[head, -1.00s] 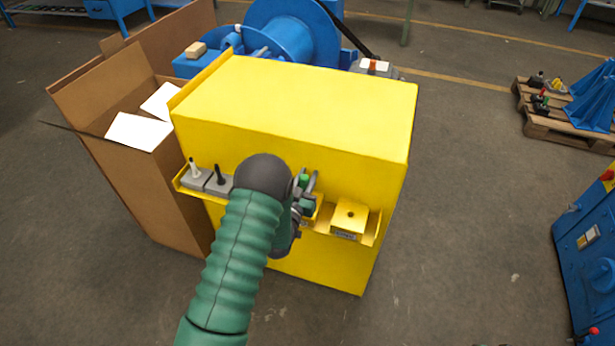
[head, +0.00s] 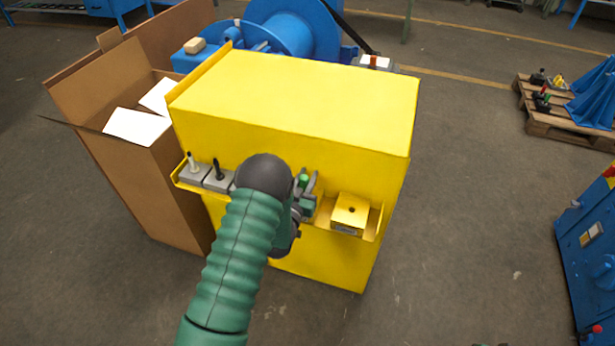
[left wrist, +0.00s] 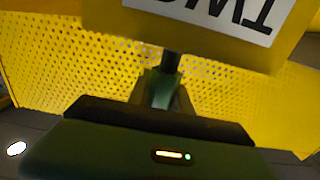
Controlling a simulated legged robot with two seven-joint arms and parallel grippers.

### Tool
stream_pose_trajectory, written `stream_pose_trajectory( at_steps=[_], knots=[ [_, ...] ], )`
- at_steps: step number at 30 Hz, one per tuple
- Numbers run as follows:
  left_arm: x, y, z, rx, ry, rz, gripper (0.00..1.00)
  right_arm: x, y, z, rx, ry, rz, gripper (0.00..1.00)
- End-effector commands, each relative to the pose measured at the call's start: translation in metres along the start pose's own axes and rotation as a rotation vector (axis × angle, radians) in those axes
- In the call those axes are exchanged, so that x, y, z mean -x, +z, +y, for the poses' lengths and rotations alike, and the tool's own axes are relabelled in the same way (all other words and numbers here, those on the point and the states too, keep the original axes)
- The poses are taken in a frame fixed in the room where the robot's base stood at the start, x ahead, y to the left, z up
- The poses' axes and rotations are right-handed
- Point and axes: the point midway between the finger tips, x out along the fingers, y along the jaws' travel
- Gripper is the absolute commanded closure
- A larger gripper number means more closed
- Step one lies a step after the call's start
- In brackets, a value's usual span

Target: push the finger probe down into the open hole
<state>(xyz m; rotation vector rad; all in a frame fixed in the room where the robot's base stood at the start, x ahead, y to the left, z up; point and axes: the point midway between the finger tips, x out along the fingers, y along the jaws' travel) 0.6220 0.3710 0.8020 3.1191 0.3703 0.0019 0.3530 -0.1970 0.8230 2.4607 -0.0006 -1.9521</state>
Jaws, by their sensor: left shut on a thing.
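My left gripper (head: 306,192) is at the front ledge of the yellow cabinet, shut on a green-topped finger probe (head: 303,181). In the left wrist view the probe's green part (left wrist: 160,88) sits between the jaws, with a dark section (left wrist: 172,62) reaching a yellow block with a white label (left wrist: 205,12). Whether the probe is in a hole there is hidden. To the right, a yellow block (head: 350,213) on the ledge has a dark hole in its top and nothing in it.
Two grey blocks holding a white-tipped probe (head: 191,163) and a black probe (head: 218,170) stand on the ledge's left. The yellow cabinet (head: 300,100) rises behind the ledge. An open cardboard box (head: 165,195) stands left.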

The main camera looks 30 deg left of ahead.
Motion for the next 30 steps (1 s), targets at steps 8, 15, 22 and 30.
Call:
stream_pose_trajectory(
  at_steps=[8, 15, 22, 30],
  knots=[
    [0.000, 0.008, 0.000, 0.000, 0.000, 0.001, 1.00, -0.007, 0.002, 0.000, 0.000, 0.000, 0.000, 0.59],
    [0.000, 0.014, 0.000, 0.000, 0.000, 0.001, 1.00, -0.012, 0.003, 0.000, 0.000, 0.000, 0.000, 0.59],
    [0.000, 0.016, 0.000, 0.000, 0.000, 0.001, 0.67, -0.014, 0.003, 0.000, 0.000, 0.000, 0.000, 0.59],
    [0.000, 0.016, 0.000, 0.000, 0.000, 0.001, 0.50, -0.014, 0.003, 0.000, 0.000, 0.000, 0.000, 0.59]
  ],
)
